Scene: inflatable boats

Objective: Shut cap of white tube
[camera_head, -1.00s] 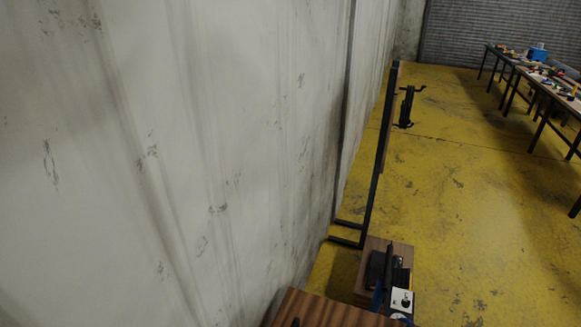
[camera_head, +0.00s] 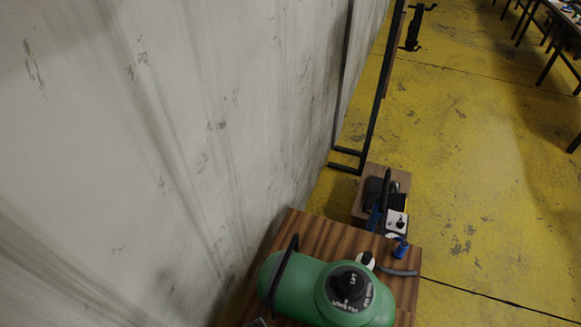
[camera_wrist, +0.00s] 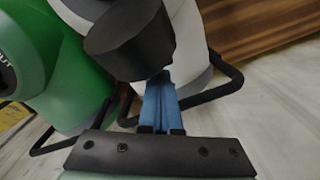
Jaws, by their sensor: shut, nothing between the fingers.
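In the wrist view a white rounded body (camera_wrist: 190,42), which looks like the white tube, stands upper middle. A large black cap (camera_wrist: 130,40) covers part of it. I cannot tell whether this cap is seated or ajar. My gripper (camera_wrist: 160,78) has its blue fingers together with nothing between them. Its tips are close to the lower right edge of the black cap, in front of the white body; whether they touch is unclear. My gripper does not show in the head view.
A green tank (camera_head: 298,283) with a black top (camera_head: 348,286) sits on a wooden table (camera_head: 318,232); it also shows in the wrist view (camera_wrist: 45,60). A black bar (camera_wrist: 215,88) curves beside the white body. A pale wall (camera_head: 150,150) stands left. Yellow floor (camera_head: 470,180) is open to the right.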

